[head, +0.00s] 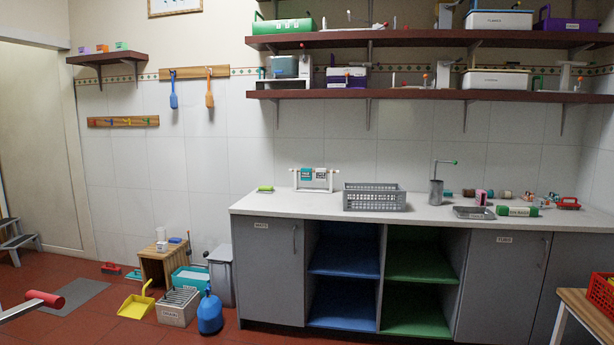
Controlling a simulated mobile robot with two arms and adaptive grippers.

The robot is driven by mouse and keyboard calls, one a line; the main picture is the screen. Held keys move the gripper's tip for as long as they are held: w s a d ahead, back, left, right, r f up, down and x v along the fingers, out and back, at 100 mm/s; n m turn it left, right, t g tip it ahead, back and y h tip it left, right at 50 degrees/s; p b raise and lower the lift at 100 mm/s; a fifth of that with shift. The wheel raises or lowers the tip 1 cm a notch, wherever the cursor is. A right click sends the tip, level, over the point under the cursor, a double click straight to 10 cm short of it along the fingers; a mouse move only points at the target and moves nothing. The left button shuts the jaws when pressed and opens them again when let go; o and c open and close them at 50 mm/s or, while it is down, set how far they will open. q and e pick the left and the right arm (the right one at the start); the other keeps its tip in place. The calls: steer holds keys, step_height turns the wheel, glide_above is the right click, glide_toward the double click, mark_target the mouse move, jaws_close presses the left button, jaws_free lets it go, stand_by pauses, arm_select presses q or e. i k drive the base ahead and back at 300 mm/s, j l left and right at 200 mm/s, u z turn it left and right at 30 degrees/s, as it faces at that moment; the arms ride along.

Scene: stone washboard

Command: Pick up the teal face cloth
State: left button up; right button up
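A small white rack (333,179) stands on the worktop near its left end. A teal cloth (307,174) hangs on the left part of its bar, and a darker grey cloth (320,174) hangs beside it. Both are small in the picture, and pale patches on them are too small to read. Neither of my grippers is in view.
A grey crate (375,204) stands right of the rack on the worktop (275,205); a green brush-like item (265,189) lies left of it. A yellow dustpan (137,301), crate (178,311) and blue jug (210,315) stand on the floor. Floor farther left has a grey mat (74,296).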

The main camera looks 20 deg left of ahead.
mark_target(306, 174)
steer(key=i+l, duration=0.1)
steer(key=i, duration=0.2)
steer(key=i+l, duration=0.15)
steer(key=i+u, duration=0.3)
steer(key=i, duration=0.2)
steer(key=i+u, duration=0.3)
steer(key=i, duration=0.2)
steer(key=i+l+u, duration=0.25)
steer(key=i, duration=0.2)
steer(key=i+l+u, duration=0.3)
steer(key=i, duration=0.2)
steer(key=i+j+u, duration=0.15)
steer(key=i+u, duration=0.2)
steer(key=i+j+u, duration=0.1)
steer(key=i+u, duration=0.6)
steer(key=i+j+z, duration=0.1)
steer(key=i+z, duration=0.2)
steer(key=i, duration=0.15)
steer(key=i+j+z, duration=0.25)
steer(key=i, duration=0.25)
